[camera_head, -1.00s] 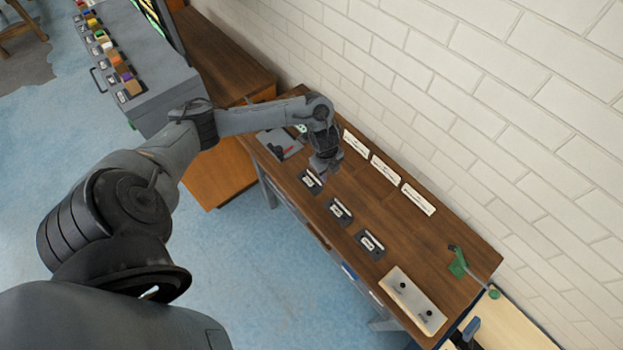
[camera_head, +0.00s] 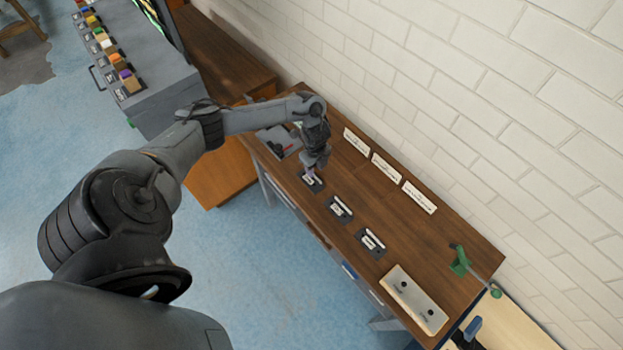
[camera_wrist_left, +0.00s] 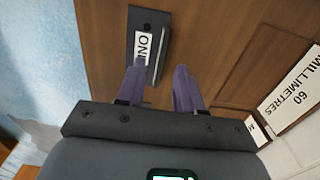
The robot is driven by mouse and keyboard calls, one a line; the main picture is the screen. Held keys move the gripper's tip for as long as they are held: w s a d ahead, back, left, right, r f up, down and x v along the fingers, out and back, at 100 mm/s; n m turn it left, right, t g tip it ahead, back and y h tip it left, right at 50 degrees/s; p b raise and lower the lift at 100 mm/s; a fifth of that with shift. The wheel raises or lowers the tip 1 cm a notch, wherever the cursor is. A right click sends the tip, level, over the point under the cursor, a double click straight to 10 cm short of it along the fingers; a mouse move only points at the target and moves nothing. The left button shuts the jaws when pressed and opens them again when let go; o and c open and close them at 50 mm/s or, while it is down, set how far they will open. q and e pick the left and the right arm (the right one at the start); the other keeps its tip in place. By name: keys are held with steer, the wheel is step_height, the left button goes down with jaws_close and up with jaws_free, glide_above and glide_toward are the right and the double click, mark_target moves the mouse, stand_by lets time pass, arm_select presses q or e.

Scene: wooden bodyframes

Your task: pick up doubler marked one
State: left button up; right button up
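The holder marked one is a small dark block (camera_head: 314,185) on the wooden bench, the farthest left of three. In the left wrist view its white label (camera_wrist_left: 144,46) reads "ON" with the last letter partly cut off. A thin dark grey strip, apparently the doubler (camera_wrist_left: 161,52), lies along the block beside the label. My left gripper (camera_wrist_left: 160,86) is open and empty, its two purple fingers apart and pointing at the block. In the head view the left gripper (camera_head: 312,168) hangs just above this block. Whether it touches is unclear. My right gripper is not in view.
Two similar dark blocks, a middle one (camera_head: 339,210) and a right one (camera_head: 371,243), lie along the bench (camera_head: 440,255). White label plates (camera_head: 419,198) stand near the brick wall. A pale plate with dark knobs (camera_head: 413,299) and a green clamp (camera_head: 460,262) are at the right end.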

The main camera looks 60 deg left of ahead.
mark_target(315, 185)
arm_select(q)
steer(key=shift+f, duration=1.35)
jaws_close()
